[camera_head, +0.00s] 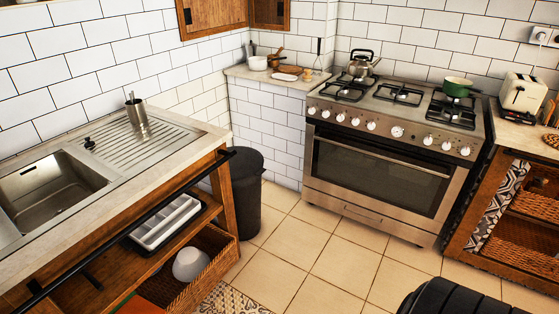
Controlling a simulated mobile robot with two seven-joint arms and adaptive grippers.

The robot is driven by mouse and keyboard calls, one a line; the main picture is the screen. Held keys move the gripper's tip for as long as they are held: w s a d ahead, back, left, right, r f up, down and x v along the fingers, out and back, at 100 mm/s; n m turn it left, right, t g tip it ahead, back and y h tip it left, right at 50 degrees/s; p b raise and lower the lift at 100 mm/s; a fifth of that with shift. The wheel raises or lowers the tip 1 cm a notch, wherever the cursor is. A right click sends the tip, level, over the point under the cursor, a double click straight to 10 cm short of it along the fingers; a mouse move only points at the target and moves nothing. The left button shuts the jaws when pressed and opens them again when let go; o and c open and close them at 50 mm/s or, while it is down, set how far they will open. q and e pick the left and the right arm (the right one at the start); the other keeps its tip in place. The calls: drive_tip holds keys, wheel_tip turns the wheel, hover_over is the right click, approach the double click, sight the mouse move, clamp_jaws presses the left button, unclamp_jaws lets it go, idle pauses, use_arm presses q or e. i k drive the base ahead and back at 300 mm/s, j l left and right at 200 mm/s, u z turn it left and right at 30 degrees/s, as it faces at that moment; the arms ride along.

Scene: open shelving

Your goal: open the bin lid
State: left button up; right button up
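A dark grey round bin (248,195) stands upright on the tiled floor, past the end of the sink counter and beside the white tiled wall. Its dark top (243,160) looks flat and appears closed, though the dark tone makes the lid's edge hard to make out. The counter corner and its black rail hide part of the bin's left side. Neither of my grippers is in view.
The wooden sink counter (190,132) with a black rail (120,226) runs along the left. A steel stove (375,165) stands at the back right. Open floor (320,250) lies between them. A black ribbed shape, unclear to me, fills the bottom right.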

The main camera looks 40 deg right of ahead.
sight(248, 162)
drive_tip(key=z, duration=1.05)
drive_tip(key=i+l, duration=0.3)
